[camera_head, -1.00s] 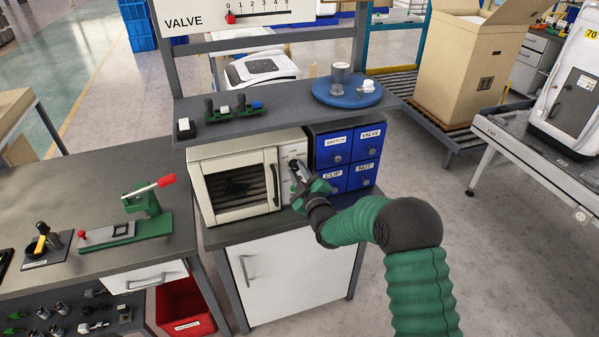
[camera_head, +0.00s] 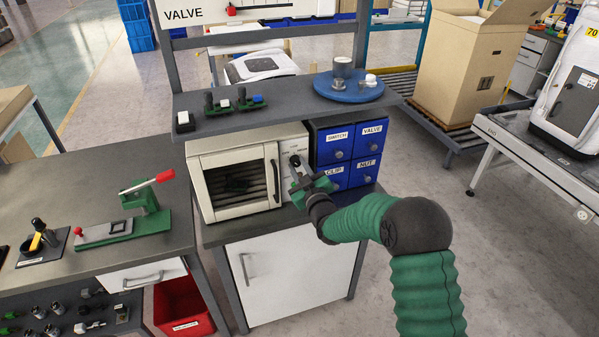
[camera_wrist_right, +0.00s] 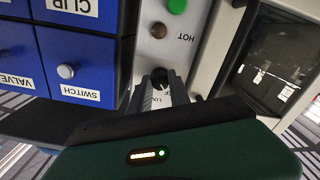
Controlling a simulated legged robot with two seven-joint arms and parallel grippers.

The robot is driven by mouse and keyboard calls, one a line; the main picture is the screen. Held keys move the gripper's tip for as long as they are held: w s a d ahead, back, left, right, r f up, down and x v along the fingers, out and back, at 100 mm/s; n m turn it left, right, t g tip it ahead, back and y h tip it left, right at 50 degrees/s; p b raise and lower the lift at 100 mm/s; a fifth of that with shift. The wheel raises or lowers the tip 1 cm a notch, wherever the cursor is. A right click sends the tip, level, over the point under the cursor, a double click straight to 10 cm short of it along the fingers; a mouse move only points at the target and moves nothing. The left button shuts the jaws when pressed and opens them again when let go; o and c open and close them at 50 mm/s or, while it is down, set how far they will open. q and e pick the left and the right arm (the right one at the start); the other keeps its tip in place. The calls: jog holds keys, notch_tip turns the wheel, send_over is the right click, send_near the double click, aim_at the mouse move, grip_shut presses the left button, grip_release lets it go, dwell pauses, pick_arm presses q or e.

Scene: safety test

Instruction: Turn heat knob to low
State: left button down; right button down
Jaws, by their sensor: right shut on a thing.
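The heat knob (camera_wrist_right: 160,75) is a small dark knob on the white control panel (camera_head: 293,135) of the oven (camera_head: 196,185), right of its glass door. My right gripper (camera_head: 295,163) reaches the panel from the front right. In the right wrist view my gripper (camera_wrist_right: 161,86) has its two grey fingers closed around the knob. A partly covered label starting "LO" is beside the fingers, and "HOT" is printed farther up the panel. The fingers hide the knob's sides, so I cannot tell its exact setting. My left gripper is not in view.
A brown round part (camera_wrist_right: 159,31) and a green button (camera_wrist_right: 177,6) sit on the same panel. Blue labelled drawers (camera_head: 349,143) stand right beside the oven. A shelf (camera_head: 270,118) with switches and a blue round tray (camera_head: 348,91) hangs above.

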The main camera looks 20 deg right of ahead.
jog(key=m+b, duration=0.2)
jog(key=m, duration=0.2)
jog(key=shift+r, duration=0.1)
jog(key=m+b, duration=0.1)
jog(key=m, duration=0.2)
jog(key=shift+r, duration=0.1)
jog(key=shift+m, duration=0.3)
jog(key=shift+r, duration=0.15)
jog(key=c, duration=1.2)
grip_release()
jog(key=shift+f, duration=0.2)
jog(key=shift+s, duration=0.15)
jog(key=s, duration=1.6)
jog(key=shift+s+d+b, duration=0.25)
jog(key=shift+d+b, duration=0.05)
jog(key=shift+b, duration=0.05)
